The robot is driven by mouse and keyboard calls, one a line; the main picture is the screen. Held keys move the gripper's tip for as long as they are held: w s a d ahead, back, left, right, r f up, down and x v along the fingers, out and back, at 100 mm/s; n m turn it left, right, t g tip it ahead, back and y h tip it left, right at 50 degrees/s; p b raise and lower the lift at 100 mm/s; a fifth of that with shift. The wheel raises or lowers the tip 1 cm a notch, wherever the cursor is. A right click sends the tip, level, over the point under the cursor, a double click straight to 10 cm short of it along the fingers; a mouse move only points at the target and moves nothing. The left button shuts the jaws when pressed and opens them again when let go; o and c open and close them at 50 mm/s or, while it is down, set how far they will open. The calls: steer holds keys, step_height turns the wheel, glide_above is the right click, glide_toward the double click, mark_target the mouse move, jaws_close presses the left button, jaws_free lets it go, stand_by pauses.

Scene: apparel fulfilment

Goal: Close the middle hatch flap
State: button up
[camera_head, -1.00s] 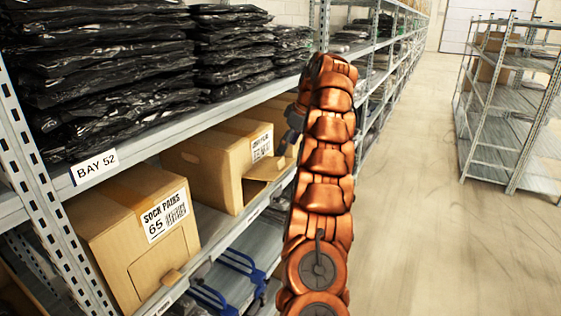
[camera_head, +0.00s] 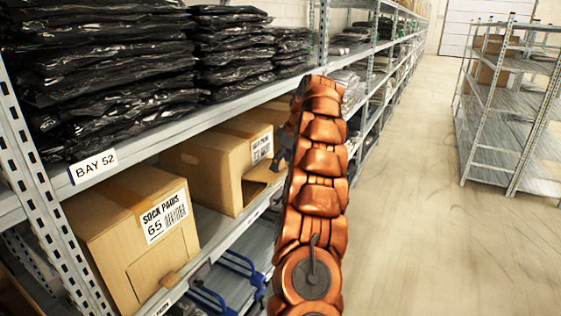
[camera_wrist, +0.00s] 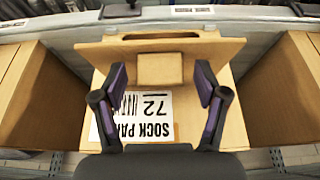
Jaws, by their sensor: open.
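The middle box (camera_head: 210,165) is a cardboard carton on the shelf, its lower front opening dark and its hatch flap (camera_head: 262,174) standing out from the front, partly hidden by my arm. In the head view my gripper is mostly hidden behind my arm.
A nearer box (camera_head: 130,235) marked 65 has its front hatch closed. Black bagged garments (camera_head: 110,75) fill the shelf above. Blue-handled items (camera_head: 225,285) lie on the level below. The aisle (camera_head: 420,230) to the right is clear, with another rack (camera_head: 510,110) beyond.

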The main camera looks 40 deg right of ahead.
steer(key=shift+f, duration=0.1)
jaws_close()
stand_by(0.8)
